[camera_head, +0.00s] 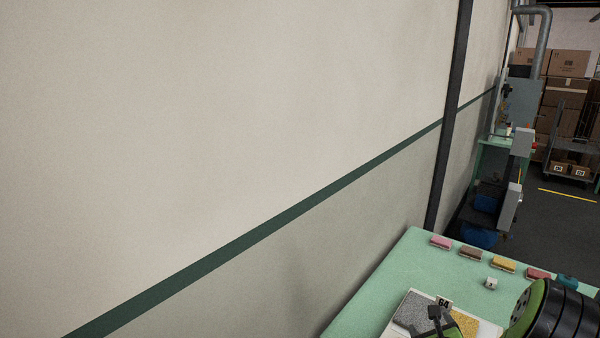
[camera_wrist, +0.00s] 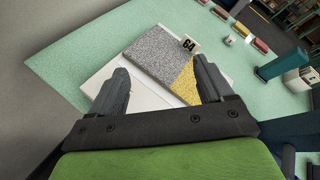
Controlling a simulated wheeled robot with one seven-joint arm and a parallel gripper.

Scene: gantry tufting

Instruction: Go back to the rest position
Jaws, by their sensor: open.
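My gripper (camera_wrist: 160,85) is open and empty in the wrist view, its two dark fingers spread above a green table (camera_wrist: 75,62). Between and beyond the fingers lies a board with a grey speckled panel (camera_wrist: 160,52) and a yellow speckled patch (camera_wrist: 186,85), with a tag reading 64 (camera_wrist: 189,44) at its edge. In the head view my gripper (camera_head: 436,318) shows at the bottom, over the same board on the green table (camera_head: 400,268). Whether the fingers touch the board cannot be told.
Several small coloured blocks (camera_head: 503,264) line the table's far edge, with a small white cube (camera_head: 491,283) nearer. A plain wall (camera_head: 250,120) and a dark post (camera_head: 450,110) stand left of the table. Shelves of boxes (camera_head: 567,90) stand behind; dark floor (camera_head: 560,220) is open at right.

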